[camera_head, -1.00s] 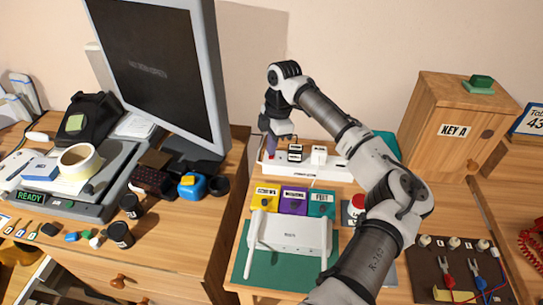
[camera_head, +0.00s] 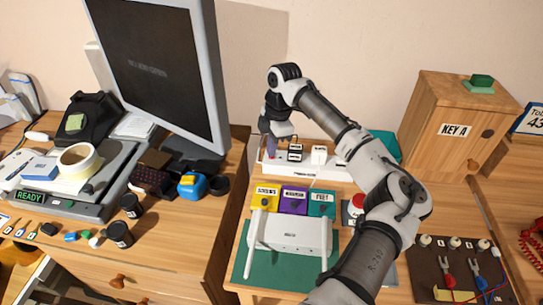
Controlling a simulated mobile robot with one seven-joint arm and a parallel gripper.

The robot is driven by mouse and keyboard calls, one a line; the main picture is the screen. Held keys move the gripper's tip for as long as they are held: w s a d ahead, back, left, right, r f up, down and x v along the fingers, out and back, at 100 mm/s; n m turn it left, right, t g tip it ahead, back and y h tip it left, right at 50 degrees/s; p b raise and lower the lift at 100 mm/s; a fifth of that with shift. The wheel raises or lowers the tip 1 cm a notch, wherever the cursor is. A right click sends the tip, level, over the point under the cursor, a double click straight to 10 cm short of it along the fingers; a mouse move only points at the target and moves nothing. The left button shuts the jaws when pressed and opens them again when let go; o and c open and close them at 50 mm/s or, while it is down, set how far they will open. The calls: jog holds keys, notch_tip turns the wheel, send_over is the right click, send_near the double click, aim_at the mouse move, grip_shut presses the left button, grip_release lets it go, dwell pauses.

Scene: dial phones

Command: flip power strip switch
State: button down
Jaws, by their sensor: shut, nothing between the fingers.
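The white power strip (camera_head: 333,172) lies along the back of the small wooden table, against the wall. Black and white plugs (camera_head: 295,152) sit in it. My gripper (camera_head: 270,152) points down at the strip's left end, with its purple-tinted fingers shut and empty. The fingertips are at or just above the strip; I cannot tell whether they touch it. The switch is not clearly visible; the gripper may cover it.
In front of the strip stand yellow (camera_head: 265,196), purple (camera_head: 294,199) and teal (camera_head: 322,203) labelled blocks and a white router (camera_head: 292,235). A red button (camera_head: 357,202) is to the right. A monitor (camera_head: 160,70) stands left, and a wooden cabinet (camera_head: 440,125) right.

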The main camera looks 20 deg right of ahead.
jog(key=shift+f, duration=0.6)
jog(key=shift+r, duration=0.1)
notch_tip(320, 180, up, 7)
jog(key=p, duration=0.5)
jog(key=shift+p, duration=0.4)
dwell(0.5)
